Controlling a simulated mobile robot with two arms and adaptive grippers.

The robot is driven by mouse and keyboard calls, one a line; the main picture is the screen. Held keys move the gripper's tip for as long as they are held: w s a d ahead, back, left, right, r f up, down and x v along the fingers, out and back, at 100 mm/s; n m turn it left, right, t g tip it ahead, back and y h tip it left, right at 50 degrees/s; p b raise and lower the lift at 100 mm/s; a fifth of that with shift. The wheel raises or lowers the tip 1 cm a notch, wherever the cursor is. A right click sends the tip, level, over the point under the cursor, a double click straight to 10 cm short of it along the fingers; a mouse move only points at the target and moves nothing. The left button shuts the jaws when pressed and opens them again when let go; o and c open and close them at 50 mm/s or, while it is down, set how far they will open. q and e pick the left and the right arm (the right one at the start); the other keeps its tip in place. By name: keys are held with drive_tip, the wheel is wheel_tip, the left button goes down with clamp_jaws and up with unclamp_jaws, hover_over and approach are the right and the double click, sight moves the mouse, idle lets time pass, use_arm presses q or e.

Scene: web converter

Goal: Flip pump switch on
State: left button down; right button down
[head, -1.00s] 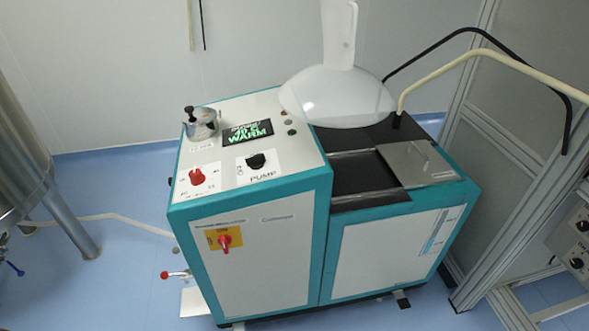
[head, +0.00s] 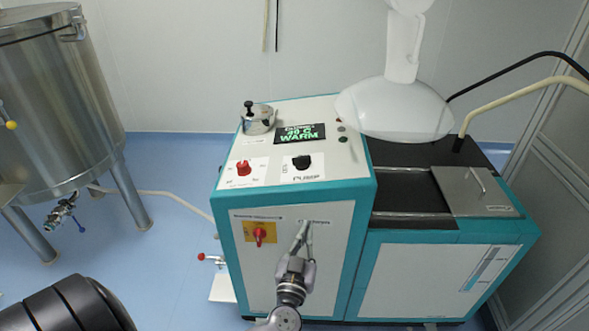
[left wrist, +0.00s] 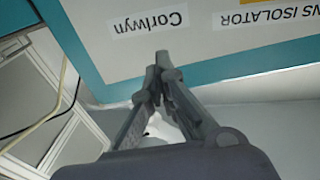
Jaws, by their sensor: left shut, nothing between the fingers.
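The pump switch (head: 302,162) is a black knob on a white plate marked PUMP, on the sloped top panel of the white and teal machine (head: 300,262). My left gripper (head: 304,228) is in front of the machine's front face, below the panel, pointing up, near the "Corlwyn" label. In the left wrist view the left gripper (left wrist: 160,75) has its fingertips together and empty, with the Corlwyn label (left wrist: 148,28) beyond them. I cannot tell whether it touches the face. My right gripper is not in view.
A red knob (head: 244,168) sits left of the pump switch, below a small metal pot (head: 259,118) and a green display (head: 300,133). A red isolator switch (head: 260,235) is on the front face. A white hood (head: 394,108) overhangs at right. A steel tank (head: 60,105) stands left.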

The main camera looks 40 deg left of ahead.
sight(294, 161)
use_arm(q)
wheel_tip(294, 161, up, 10)
drive_tip(key=s+a+n+g+y, duration=0.2)
drive_tip(key=s+n, duration=0.1)
drive_tip(key=n, duration=0.1)
drive_tip(key=shift+a+g+y, duration=0.25)
drive_tip(key=shift+g+y, duration=0.05)
drive_tip(key=shift+y, duration=0.1)
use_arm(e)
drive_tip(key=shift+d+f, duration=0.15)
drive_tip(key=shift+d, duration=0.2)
use_arm(q)
drive_tip(key=shift+w+r, duration=0.1)
drive_tip(key=b+x, duration=0.1)
drive_tip(key=x, duration=1.3)
drive_tip(key=shift+w, duration=0.1)
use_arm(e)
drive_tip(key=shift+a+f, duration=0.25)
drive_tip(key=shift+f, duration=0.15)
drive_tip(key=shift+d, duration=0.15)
